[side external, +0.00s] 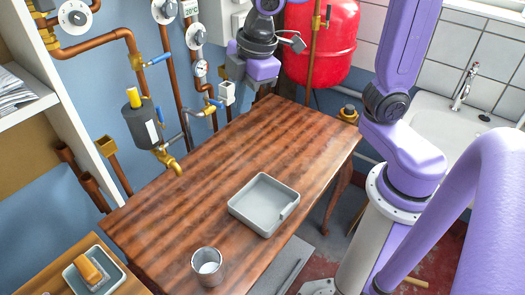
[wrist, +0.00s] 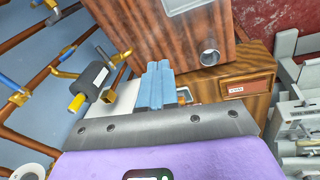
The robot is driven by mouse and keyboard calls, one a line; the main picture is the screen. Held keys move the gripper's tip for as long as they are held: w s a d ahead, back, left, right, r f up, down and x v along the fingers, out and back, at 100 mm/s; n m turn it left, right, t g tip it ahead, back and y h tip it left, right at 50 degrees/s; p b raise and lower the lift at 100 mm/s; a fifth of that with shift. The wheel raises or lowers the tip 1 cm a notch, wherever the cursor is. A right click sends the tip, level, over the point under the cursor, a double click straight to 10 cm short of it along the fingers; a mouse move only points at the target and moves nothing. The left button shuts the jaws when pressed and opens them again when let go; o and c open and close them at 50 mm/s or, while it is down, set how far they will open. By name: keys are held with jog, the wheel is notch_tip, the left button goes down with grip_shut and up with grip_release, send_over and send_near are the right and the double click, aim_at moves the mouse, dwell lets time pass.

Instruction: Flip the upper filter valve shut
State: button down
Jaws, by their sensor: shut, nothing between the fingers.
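The filter is a dark cylinder (side external: 141,124) with a yellow cap, on copper pipework at the left wall. The upper filter valve appears to be the brass valve with a blue lever (side external: 158,60) above it; the lever sticks out rightward, across the vertical pipe. In the wrist view the filter (wrist: 93,82) is at the left, and a blue lever (wrist: 10,82) is at the left edge. My gripper (wrist: 157,66) is shut and empty, its blue fingers together. In the side view it is right of the filter, apart from the valve; its fingertips are unclear there.
Several pipes, gauges and other blue-levered valves (side external: 214,103) line the wall between filter and gripper. A wooden table (side external: 180,215) below carries a grey tray (side external: 240,210) and a metal cup (side external: 207,262). A red tank (side external: 325,45) stands behind my gripper.

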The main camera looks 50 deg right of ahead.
jog(key=s+d+f+m+g, duration=0.1)
jog(key=s+d+f, duration=0.2)
jog(key=s, duration=0.5)
jog(key=s+d+f+m+g, duration=0.1)
jog(key=s+d+f, duration=0.2)
jog(key=s, duration=0.6)
jog(key=shift+d+f, duration=0.2)
jog(key=shift+d, duration=0.2)
